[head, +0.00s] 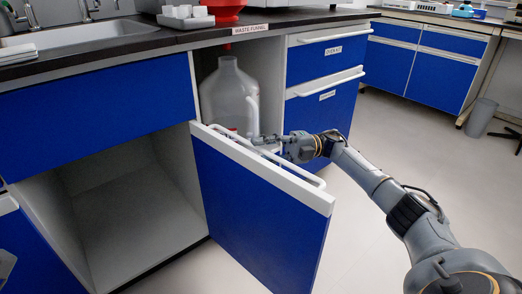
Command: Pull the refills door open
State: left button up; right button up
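A blue door (255,215) with a white top edge stands swung out from the lower cabinet, between an empty compartment on its left and one holding a jug. No label shows on it, so I cannot tell from lettering that it is the refills door. A white bar handle (308,179) runs along its far side near the top. My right gripper (268,142) is at the door's far side, over the handle's inner part, with its fingers pointing left. Its fingers are small and partly merge with the handle, so contact and grip are unclear. My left gripper is not in view.
A clear plastic jug (226,97) stands in the compartment behind the door, under the waste funnel (224,9). Blue drawers (322,112) are right of it. The empty compartment (128,215) is open at the left. Floor (375,255) is free right of the door.

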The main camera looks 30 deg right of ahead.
jog(key=v, duration=0.7)
jog(key=shift+d, duration=0.1)
dwell(0.5)
